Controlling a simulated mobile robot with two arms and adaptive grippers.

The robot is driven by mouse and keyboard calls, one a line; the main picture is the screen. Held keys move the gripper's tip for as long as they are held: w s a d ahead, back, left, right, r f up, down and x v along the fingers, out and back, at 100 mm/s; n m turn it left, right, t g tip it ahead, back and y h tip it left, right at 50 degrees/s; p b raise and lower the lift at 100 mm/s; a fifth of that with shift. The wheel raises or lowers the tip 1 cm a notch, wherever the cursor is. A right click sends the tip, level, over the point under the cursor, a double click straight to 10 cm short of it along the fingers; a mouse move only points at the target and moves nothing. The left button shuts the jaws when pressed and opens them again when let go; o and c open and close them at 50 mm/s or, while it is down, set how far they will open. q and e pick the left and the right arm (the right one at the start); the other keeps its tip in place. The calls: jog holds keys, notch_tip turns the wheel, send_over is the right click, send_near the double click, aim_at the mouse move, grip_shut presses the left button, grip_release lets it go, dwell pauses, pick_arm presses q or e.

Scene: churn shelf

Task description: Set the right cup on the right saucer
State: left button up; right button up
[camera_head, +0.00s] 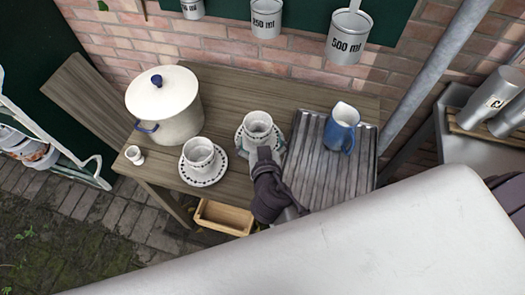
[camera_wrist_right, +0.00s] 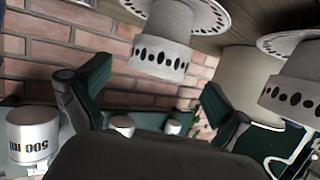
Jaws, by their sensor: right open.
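The right cup (camera_head: 258,124), white with a dark patterned band, stands upright on the right saucer (camera_head: 240,141) at the middle of the wooden table. My right gripper (camera_head: 266,155) is at the near side of this cup and hides part of the saucer. In the right wrist view, which is upside down, the right cup (camera_wrist_right: 163,45) and its saucer (camera_wrist_right: 209,14) show beyond the open fingers of the right gripper (camera_wrist_right: 157,78). Nothing is between the fingertips. A second cup (camera_head: 199,152) stands on the left saucer (camera_head: 204,178). My left gripper is not in view.
A white lidded pot (camera_head: 165,105) and a small white cup (camera_head: 134,154) stand on the table's left part. A blue jug (camera_head: 340,128) stands on the ribbed metal drainer (camera_head: 308,160) at the right. A wooden crate (camera_head: 222,217) is below the table's front edge.

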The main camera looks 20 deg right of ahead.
jog(key=b+v, duration=0.1)
jog(key=v, duration=0.5)
dwell(0.5)
